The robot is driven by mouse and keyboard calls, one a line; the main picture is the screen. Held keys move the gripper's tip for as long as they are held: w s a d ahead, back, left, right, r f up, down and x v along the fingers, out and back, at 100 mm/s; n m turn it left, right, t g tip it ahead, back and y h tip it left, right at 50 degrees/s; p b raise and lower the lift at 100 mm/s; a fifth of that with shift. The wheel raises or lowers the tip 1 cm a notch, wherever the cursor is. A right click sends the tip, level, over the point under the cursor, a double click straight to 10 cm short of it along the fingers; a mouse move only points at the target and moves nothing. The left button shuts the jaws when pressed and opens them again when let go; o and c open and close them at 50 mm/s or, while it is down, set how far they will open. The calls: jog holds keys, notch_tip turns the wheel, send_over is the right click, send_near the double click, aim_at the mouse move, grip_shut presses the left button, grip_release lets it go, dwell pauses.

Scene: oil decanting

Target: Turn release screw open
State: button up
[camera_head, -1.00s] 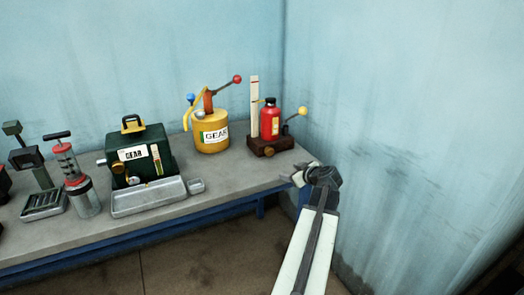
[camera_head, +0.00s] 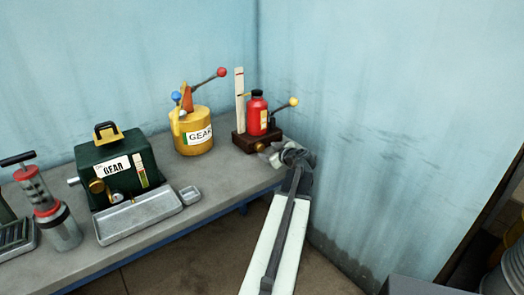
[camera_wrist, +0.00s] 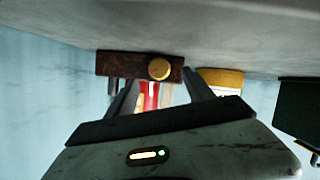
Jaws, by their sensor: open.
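The red bottle jack (camera_head: 257,115) stands upright on a dark brown base (camera_head: 243,142) near the bench's right end. A round brass knob on the base's front, apparently the release screw (camera_head: 259,147), shows in the head view. In the wrist view, where the scene is upside down, the base (camera_wrist: 115,64) is at the top and the brass knob (camera_wrist: 159,68) faces me. My gripper (camera_head: 270,153) is close to the base's front right. In the wrist view my gripper (camera_wrist: 161,86) is open, its fingers spread either side of the knob's line; contact cannot be told.
A yellow GEAR can (camera_head: 193,133) with a hand pump stands left of the jack. A green GEAR box (camera_head: 113,165) and a metal tray (camera_head: 140,217) are further left. The jack's yellow-tipped lever (camera_head: 294,102) points right. The blue wall (camera_head: 390,130) is close on the right.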

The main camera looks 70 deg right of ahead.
aim_at(262, 149)
jog(key=b+x, duration=0.1)
jog(key=x, duration=0.4)
jog(key=shift+w+d+f+b, duration=0.15)
jog(key=shift+d+b, duration=0.1)
jog(key=shift+b, duration=0.05)
jog(key=c, duration=1.2)
jog(key=shift+d, duration=0.15)
grip_shut()
jog(key=m, duration=0.1)
jog(key=m+y, duration=0.1)
jog(key=shift+s+m+t+y, duration=0.25)
jog(key=shift+m+t+y, duration=0.05)
jog(key=shift+t, duration=0.1)
jog(key=shift+m+t+y, duration=0.5)
jog(key=shift+m+y, duration=0.2)
jog(key=shift+m, duration=0.5)
jog(key=shift+s, duration=0.1)
